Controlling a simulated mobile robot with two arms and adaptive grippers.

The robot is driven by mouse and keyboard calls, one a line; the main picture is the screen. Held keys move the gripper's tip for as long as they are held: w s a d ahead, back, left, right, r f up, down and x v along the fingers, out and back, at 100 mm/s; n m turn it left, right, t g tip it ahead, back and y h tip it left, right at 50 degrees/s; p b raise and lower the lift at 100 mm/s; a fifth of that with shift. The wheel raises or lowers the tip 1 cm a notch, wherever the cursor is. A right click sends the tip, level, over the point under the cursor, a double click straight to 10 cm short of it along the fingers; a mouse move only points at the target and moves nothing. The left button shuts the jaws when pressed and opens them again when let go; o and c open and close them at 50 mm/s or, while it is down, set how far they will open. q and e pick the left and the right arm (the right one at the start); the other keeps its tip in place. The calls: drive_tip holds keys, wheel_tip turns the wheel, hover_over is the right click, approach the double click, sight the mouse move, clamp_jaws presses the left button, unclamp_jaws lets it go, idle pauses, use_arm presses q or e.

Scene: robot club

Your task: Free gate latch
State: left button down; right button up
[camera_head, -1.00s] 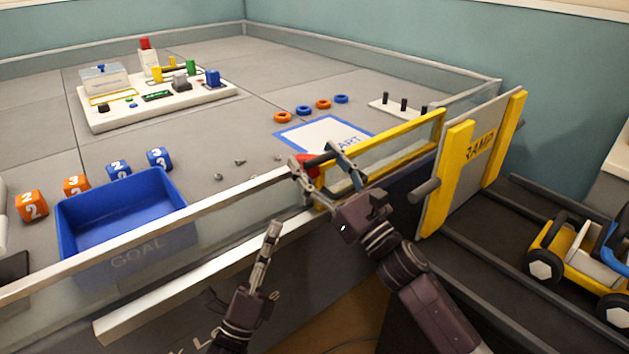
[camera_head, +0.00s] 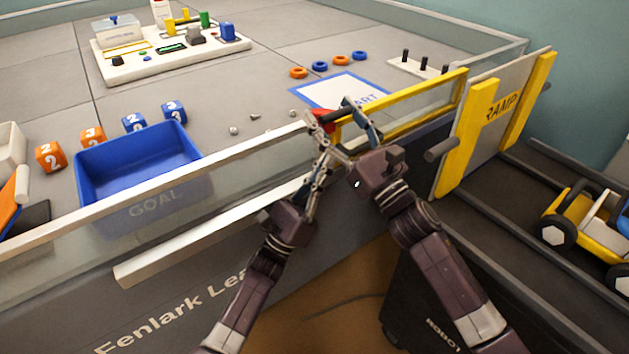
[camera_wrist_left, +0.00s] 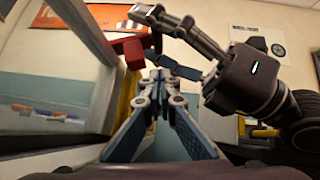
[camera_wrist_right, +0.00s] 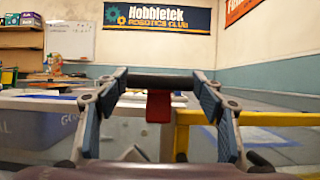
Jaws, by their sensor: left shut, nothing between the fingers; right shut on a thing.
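The gate latch (camera_head: 322,116) is a red piece with a black bar, at the left end of the yellow-framed gate (camera_head: 420,103) on the field wall. My right gripper (camera_head: 332,112) is shut on the black bar. In the right wrist view the bar (camera_wrist_right: 168,80) spans between the fingertips, with the red piece (camera_wrist_right: 159,106) below it. My left gripper (camera_head: 324,153) is shut and empty, just below the latch and close to the right gripper's fingers. In the left wrist view its fingertips (camera_wrist_left: 160,76) are together, with the red piece (camera_wrist_left: 113,44) above left. Whether they touch the latch I cannot tell.
A ramp panel (camera_head: 497,115) with yellow posts stands right of the gate, beside a yellow cart (camera_head: 580,225). Inside the field are a blue goal bin (camera_head: 135,165), numbered cubes and rings. A white rail (camera_head: 200,236) runs along the outer wall.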

use_arm(q)
drive_tip(key=shift+w+d+r, duration=0.1)
drive_tip(key=shift+w+r, duration=0.2)
drive_tip(key=shift+r, duration=0.6)
drive_tip(key=shift+w+d+r, duration=0.15)
drive_tip(key=shift+w+r, duration=0.15)
drive_tip(key=shift+r, duration=0.65)
drive_tip(key=shift+w+d+r, duration=0.1)
drive_tip(key=shift+w+r, duration=0.2)
drive_tip(key=shift+r, duration=0.6)
